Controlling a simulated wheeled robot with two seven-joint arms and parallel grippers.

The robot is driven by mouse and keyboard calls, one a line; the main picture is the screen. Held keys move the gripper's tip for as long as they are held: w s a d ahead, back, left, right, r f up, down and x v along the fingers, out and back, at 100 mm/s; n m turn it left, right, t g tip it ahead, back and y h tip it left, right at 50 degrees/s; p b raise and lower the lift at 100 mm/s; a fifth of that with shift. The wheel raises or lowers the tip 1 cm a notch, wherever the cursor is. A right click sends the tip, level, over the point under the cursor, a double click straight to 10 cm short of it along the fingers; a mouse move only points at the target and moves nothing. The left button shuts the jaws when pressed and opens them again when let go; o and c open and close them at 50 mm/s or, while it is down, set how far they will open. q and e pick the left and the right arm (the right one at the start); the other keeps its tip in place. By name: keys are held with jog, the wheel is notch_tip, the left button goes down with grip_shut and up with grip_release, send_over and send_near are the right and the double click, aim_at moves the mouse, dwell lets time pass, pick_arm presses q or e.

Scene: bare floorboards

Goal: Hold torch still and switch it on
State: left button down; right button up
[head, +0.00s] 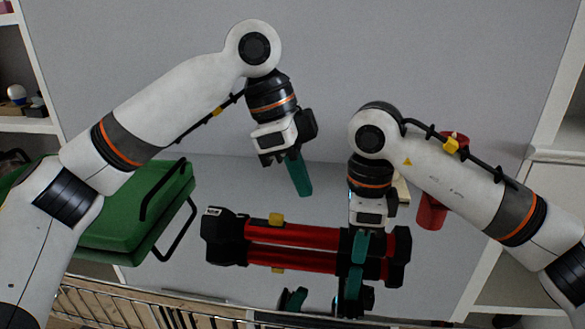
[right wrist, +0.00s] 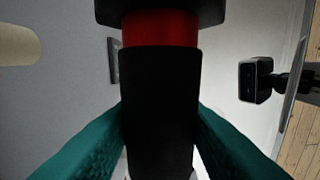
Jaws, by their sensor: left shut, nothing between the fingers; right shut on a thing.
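The torch (head: 300,236) is red with black ends and lies level across the table, its wider black head (head: 216,223) at the left. A yellow switch (head: 276,219) sticks up on its upper side near the head. My right gripper (head: 359,246) is shut on the torch's black section towards its right end. In the right wrist view the teal fingers flank the black section of the torch (right wrist: 157,105). My left gripper (head: 301,178) is shut and empty, above the torch and apart from it, a little right of the switch. I cannot tell whether the torch touches the table.
The glossy table (head: 215,180) mirrors the torch below it. A green case (head: 130,225) with black handles stands at the left. A red object (head: 431,212) is partly hidden behind my right arm. Shelves (head: 20,95) stand at the left edge. A wire rack (head: 150,305) is at the lower left.

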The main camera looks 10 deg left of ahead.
aim_at(271, 215)
pick_arm(q)
jog(key=x, duration=0.6)
jog(key=a, duration=0.3)
jog(key=shift+a, duration=0.55)
jog(key=shift+a, duration=1.75)
jog(key=shift+w, duration=0.1)
jog(key=shift+d, duration=0.1)
pick_arm(e)
jog(key=shift+d, duration=0.1)
pick_arm(q)
jog(key=d, duration=0.4)
jog(key=v, duration=1)
